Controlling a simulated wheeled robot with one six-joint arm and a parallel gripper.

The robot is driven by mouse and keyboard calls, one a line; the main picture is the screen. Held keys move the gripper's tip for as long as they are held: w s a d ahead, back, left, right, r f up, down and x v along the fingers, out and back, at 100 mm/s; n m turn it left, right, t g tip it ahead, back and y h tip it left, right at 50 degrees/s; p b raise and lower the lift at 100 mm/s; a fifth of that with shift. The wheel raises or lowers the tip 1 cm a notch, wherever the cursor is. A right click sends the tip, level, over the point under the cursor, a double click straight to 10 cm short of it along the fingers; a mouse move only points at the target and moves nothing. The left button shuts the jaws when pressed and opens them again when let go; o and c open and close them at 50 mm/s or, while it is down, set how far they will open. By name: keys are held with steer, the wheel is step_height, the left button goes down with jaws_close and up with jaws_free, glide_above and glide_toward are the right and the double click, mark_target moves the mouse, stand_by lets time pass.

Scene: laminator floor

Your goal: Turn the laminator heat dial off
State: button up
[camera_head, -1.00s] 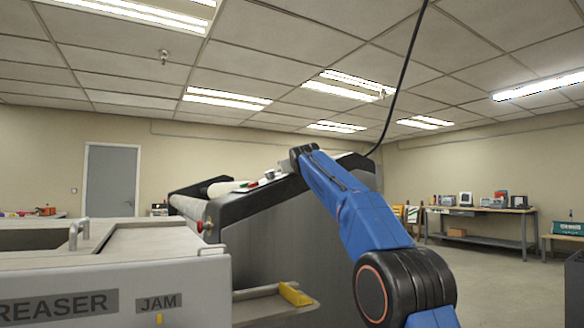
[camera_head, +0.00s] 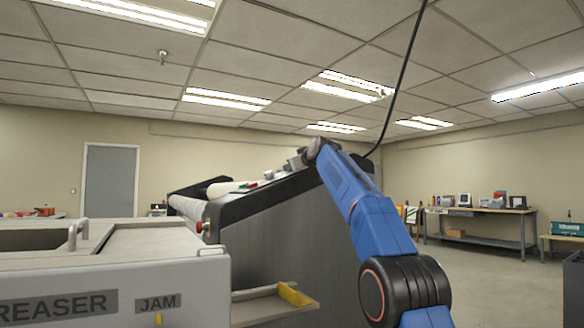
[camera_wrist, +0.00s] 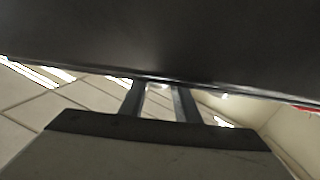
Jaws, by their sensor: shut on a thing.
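The laminator (camera_head: 285,235) is the large grey machine with a sloping black top edge in the middle of the head view. My gripper (camera_head: 294,163) is at this sloping top, partly hidden by my wrist. In the wrist view its two fingers (camera_wrist: 160,98) stand a little apart and reach to a dark panel (camera_wrist: 160,40) that fills the upper part. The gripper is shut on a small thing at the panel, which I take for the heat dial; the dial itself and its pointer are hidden. A small grey knob (camera_head: 268,174) shows left of the gripper.
A creaser (camera_head: 110,270) with a pale top stands in front at the left. A shelf with a yellow piece (camera_head: 294,294) juts from the laminator. A black cable (camera_head: 405,75) hangs down behind my arm. Workbenches (camera_head: 480,211) stand at the back right, with open floor before them.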

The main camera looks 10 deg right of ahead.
steer(key=shift+w+d+n+g+y, duration=0.25)
steer(key=shift+n+g+y, duration=0.15)
steer(key=shift+n+y, duration=0.15)
steer(key=shift+s+n+y, duration=0.15)
steer(key=shift+n+y, duration=0.1)
steer(key=shift+y, duration=0.1)
steer(key=o, duration=1)
steer(key=shift+o, duration=0.2)
steer(key=shift+s, duration=0.1)
steer(key=shift+s+d+r, duration=0.2)
steer(key=shift+s+r, duration=0.05)
steer(key=shift+s, duration=0.4)
steer(key=v, duration=1.6)
steer(key=shift+w+d, duration=0.1)
